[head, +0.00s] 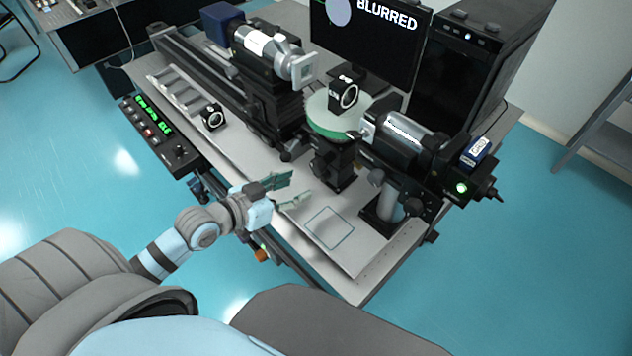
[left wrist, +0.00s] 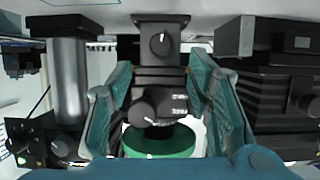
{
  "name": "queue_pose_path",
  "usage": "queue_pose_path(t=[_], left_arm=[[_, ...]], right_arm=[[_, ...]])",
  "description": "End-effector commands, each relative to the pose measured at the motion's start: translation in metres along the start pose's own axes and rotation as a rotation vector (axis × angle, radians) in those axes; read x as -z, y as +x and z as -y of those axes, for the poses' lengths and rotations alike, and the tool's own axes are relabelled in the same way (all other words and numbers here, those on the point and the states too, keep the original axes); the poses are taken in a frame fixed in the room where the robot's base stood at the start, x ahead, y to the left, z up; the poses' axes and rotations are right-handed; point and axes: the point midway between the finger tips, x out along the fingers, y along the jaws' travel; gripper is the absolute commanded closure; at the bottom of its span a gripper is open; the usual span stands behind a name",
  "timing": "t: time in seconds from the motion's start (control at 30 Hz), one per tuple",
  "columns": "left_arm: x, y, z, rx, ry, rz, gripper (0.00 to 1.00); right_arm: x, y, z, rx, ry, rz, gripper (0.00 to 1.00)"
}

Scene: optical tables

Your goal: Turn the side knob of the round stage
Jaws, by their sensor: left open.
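The round stage (head: 328,124) is a disc with a green rim on a black post, in the middle of the table in the head view. A black ringed optic mount stands on it. In the left wrist view the green rim (left wrist: 160,143) shows low in the picture, seemingly upside down. Two dark knobs with white marks show there: one near the rim (left wrist: 143,112) and one farther up on a black block (left wrist: 160,43). I cannot tell which is the side knob. My left gripper (head: 285,192) is open and empty, in front of the stage and apart from it. My right gripper is out of view.
A silver-and-black cylindrical device (head: 405,132) stands right of the stage on a post (head: 388,203). A lens assembly (head: 270,50) is behind left. A monitor (head: 370,35) reads "BLURRED". A control box (head: 150,130) lines the left edge. The outlined square (head: 328,228) is bare.

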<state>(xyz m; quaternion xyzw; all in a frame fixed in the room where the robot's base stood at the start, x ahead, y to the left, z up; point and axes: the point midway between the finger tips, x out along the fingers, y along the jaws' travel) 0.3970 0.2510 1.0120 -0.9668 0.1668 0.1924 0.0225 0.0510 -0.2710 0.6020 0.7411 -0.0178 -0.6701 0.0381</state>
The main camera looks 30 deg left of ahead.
Motion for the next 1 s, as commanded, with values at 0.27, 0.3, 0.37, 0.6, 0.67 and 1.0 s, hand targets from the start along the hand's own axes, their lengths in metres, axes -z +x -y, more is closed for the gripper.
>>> queue_pose_path(t=[0.27, 0.3, 0.37, 0.6, 0.67, 1.0], left_arm=[[-0.004, 0.066, 0.001, 0.002, -0.004, 0.0, 0.54], [-0.004, 0.071, 0.001, 0.003, -0.003, 0.001, 0.54], [-0.004, 0.076, 0.001, 0.002, -0.002, 0.001, 0.54], [-0.003, 0.082, 0.0, 0.002, -0.001, 0.002, 0.54], [-0.003, 0.082, 0.001, 0.002, -0.001, 0.002, 0.54], [-0.003, 0.081, 0.001, 0.002, 0.0, 0.002, 1.0]], right_arm=[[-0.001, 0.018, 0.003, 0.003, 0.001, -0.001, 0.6], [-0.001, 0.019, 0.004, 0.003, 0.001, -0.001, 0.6], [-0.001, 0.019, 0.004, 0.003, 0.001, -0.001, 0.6], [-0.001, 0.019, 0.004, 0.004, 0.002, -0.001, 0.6], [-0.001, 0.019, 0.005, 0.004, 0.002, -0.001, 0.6], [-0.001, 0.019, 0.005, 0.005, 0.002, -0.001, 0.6]])
